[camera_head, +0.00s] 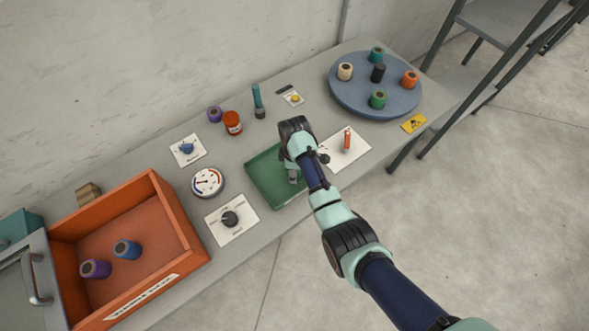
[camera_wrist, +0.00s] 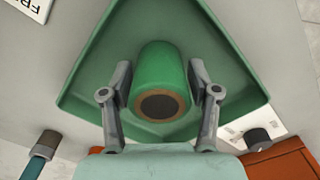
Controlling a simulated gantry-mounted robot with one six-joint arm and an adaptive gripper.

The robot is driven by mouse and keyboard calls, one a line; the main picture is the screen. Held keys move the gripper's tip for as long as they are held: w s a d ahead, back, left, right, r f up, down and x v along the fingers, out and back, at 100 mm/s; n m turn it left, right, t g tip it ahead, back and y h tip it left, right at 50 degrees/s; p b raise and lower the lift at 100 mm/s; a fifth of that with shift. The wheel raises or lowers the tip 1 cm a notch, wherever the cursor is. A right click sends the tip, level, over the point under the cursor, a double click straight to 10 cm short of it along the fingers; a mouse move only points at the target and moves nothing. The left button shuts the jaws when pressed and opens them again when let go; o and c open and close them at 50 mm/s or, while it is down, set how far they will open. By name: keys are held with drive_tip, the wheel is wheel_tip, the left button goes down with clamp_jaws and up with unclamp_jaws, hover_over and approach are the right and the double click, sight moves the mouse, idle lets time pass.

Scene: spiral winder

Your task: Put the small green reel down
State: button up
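A green reel (camera_wrist: 160,72) with a brown core end facing the wrist camera is between the two fingers of my gripper (camera_wrist: 161,68). The fingertips lie close along both its sides; whether they touch it is unclear. Around and beyond it is the green tray (camera_wrist: 95,80), whose walls surround the reel in the wrist view. In the head view my gripper (camera_head: 293,176) is low over the green tray (camera_head: 265,176). My arm hides part of the tray there. I cannot tell whether the reel rests on the tray floor.
A blue turntable (camera_head: 345,99) at the back right carries several reels, one of them green (camera_head: 378,99). An orange bin (camera_head: 120,215) at left holds a purple and a blue reel. A gauge (camera_head: 208,182), a knob (camera_head: 230,219) and an orange-handled switch (camera_head: 347,140) flank the tray.

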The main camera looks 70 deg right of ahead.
drive_tip(key=shift+o, duration=0.5)
wheel_tip(320, 180, up, 12)
drive_tip(key=p, duration=0.4)
drive_tip(key=shift+r, duration=0.2)
drive_tip(key=w+a+r+t+h, duration=0.1)
drive_tip(key=w+a+r+t, duration=0.3)
drive_tip(key=a, duration=0.5)
drive_tip(key=w+a+r+t+h, duration=0.1)
drive_tip(key=w+a+r, duration=0.2)
drive_tip(key=w+a, duration=0.45)
drive_tip(key=w+a+r+t, duration=0.3)
drive_tip(key=w+a+r, duration=0.15)
drive_tip(key=a, duration=0.45)
drive_tip(key=s+a+r+t+y, duration=0.1)
drive_tip(key=a+r+t, duration=0.1)
drive_tip(key=a+r, duration=0.3)
drive_tip(key=s+a+r+m+t+y, duration=0.1)
drive_tip(key=a+r, duration=0.4)
drive_tip(key=a, duration=0.5)
drive_tip(key=shift+s+a+r+t, duration=0.15)
drive_tip(key=shift+s+a+t, duration=0.25)
drive_tip(key=shift+s+t, duration=0.45)
